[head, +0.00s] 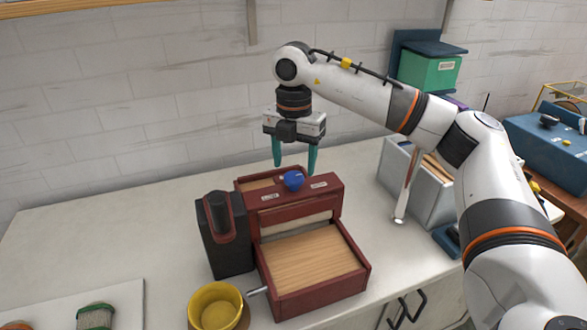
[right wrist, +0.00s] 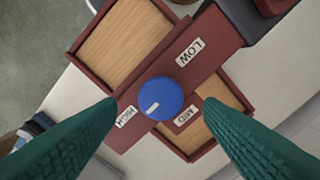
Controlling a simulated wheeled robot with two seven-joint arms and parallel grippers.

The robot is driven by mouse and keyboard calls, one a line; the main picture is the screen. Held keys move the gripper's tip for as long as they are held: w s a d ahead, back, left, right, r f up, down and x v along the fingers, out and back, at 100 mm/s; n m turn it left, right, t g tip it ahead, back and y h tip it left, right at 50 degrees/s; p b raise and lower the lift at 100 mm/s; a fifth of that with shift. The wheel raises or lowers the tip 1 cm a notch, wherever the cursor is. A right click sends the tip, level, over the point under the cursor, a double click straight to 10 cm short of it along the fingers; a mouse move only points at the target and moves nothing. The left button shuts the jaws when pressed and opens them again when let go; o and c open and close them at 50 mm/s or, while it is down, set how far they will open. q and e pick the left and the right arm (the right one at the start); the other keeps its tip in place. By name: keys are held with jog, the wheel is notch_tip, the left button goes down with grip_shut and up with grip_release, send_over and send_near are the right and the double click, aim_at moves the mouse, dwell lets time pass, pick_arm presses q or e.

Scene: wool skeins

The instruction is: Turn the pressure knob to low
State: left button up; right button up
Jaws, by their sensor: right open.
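The blue pressure knob (head: 292,180) sits on the top bar of a dark red wooden machine (head: 320,291). In the right wrist view the knob (right wrist: 165,92) has a white mark at its lower left, on the side toward the HIGH label (right wrist: 126,116). The MID label (right wrist: 186,115) is at its lower right and the LOW label (right wrist: 190,52) at its upper right. My right gripper (head: 295,170) points down over the knob, its teal fingers open on either side. I cannot tell whether they touch it. My left gripper is out of view.
A dark box-shaped device (head: 222,235) stands against the machine's left side. A yellow bowl (head: 216,308) is at the front, near the crank. A grey file holder (head: 420,190) stands at the right. The counter behind the machine is mostly clear up to the tiled wall.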

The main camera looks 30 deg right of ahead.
aim_at(294, 176)
notch_tip(294, 176, down, 3)
jog(key=shift+r, duration=0.1)
jog(key=shift+f, duration=0.2)
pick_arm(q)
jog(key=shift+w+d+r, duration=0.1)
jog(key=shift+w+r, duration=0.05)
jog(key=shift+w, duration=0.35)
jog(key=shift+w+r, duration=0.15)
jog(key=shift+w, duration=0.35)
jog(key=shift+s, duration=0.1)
pick_arm(e)
jog(key=c, duration=1)
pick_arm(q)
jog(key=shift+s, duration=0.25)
pick_arm(e)
jog(key=shift+o, duration=0.2)
